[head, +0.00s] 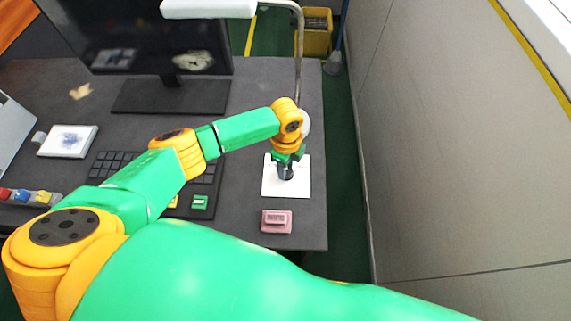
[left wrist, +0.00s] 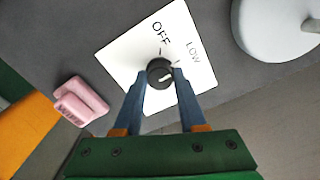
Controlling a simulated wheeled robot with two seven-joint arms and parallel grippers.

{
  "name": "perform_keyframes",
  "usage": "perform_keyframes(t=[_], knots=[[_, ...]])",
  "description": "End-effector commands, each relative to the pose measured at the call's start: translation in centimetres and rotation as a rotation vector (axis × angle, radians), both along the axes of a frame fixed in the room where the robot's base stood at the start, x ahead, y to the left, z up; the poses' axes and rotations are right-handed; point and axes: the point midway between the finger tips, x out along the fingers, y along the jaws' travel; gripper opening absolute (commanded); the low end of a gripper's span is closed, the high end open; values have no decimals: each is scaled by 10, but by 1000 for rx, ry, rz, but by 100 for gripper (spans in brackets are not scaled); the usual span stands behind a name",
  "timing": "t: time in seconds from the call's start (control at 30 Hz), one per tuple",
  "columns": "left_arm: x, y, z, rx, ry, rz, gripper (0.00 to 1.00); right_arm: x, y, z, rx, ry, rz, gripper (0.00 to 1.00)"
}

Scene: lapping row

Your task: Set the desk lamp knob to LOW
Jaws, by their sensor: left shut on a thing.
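The desk lamp knob (left wrist: 159,71) is a small dark round knob on a white plate (left wrist: 120,48). The plate is printed OFF and LOW, each with a short tick mark. My left gripper (left wrist: 160,80) has its two blue fingers shut on the knob's sides. A pale mark shows on the knob's face, but I cannot tell clearly which label it points to. In the head view my left gripper (head: 286,170) points down onto the white plate (head: 299,187), hiding most of the knob. The lamp has a white head (head: 208,8) and a bent pole (head: 299,50). My right gripper is out of view.
A pink block (head: 276,222) lies in front of the plate, near the desk's right edge. The lamp's round pale base (left wrist: 275,30) stands beside the plate. A monitor (head: 140,40), keyboard (head: 112,168) and white box (head: 68,140) are to the left. A wall panel is at right.

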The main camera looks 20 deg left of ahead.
Motion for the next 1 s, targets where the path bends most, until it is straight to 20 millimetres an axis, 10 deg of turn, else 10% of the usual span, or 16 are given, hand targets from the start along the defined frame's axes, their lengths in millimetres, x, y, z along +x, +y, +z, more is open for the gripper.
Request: perform_keyframes(t=[0.57,0.6,0.7,1.0], knots=[[-2,-2,-2,-5,6,-32,0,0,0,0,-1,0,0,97],[-2,-2,-2,-5,6,-32,46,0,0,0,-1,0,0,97],[-2,-1,-1,-3,6,-31,70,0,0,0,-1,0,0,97],[-1,-1,2,-3,2,-30,70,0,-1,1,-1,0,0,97]])
